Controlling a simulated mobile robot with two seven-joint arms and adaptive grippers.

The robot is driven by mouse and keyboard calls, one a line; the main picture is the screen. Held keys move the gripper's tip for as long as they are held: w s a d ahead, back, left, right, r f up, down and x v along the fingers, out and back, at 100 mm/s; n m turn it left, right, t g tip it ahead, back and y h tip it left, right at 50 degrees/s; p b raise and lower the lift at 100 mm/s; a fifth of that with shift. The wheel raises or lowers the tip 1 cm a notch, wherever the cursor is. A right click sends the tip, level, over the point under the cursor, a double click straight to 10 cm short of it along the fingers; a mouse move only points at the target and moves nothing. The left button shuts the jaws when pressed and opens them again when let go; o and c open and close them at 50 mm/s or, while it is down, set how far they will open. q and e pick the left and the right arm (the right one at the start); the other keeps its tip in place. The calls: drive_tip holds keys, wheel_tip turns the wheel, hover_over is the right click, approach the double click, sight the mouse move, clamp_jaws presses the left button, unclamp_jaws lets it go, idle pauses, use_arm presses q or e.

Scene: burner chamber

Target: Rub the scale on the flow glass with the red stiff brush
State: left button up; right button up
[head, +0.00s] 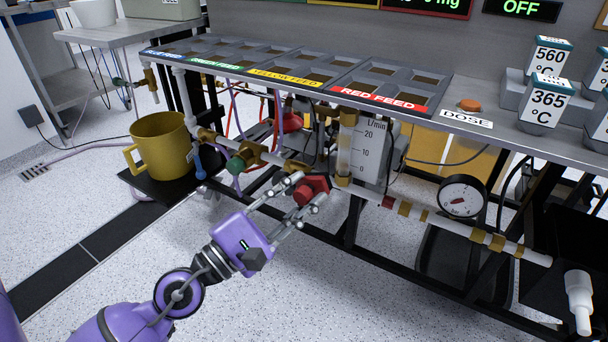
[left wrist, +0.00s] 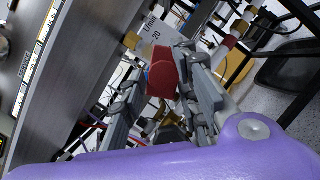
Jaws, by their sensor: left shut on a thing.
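The flow glass (head: 346,148) is an upright tube with brass-coloured ends, in front of a white L/min plate (head: 371,152) marked 0, 10 and 20. Its tube looks yellowish. The plate also shows at the top of the left wrist view (left wrist: 157,33). My left gripper (head: 309,190) is shut on the red brush (head: 314,185), a red block in the left wrist view (left wrist: 162,76). The brush is just left of and below the lower end of the glass. I cannot tell whether they touch. Its bristles are not clearly seen. My right gripper is not in view.
A pipe with a green valve (head: 241,160) and a round gauge (head: 462,196) runs along the bench front at about the brush's height. The feed tray bench (head: 300,70) overhangs above. A yellow mug (head: 160,146) stands left on a black shelf. Open floor lies in front.

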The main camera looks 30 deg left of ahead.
sight(319, 178)
use_arm(q)
drive_tip(key=d+r+p, duration=0.3)
drive_tip(key=p, duration=0.1)
drive_tip(key=shift+w+r, duration=0.25)
drive_tip(key=shift+w+f, duration=0.1)
drive_tip(key=shift+w, duration=0.75)
drive_tip(key=shift+w+d+p, duration=0.1)
drive_tip(key=shift+w+p, duration=0.2)
drive_tip(key=shift+w, duration=1.85)
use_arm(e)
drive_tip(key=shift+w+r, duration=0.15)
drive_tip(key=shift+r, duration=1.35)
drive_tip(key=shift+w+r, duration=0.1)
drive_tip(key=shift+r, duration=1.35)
use_arm(q)
drive_tip(key=shift+w, duration=1)
drive_tip(key=shift+f, duration=0.1)
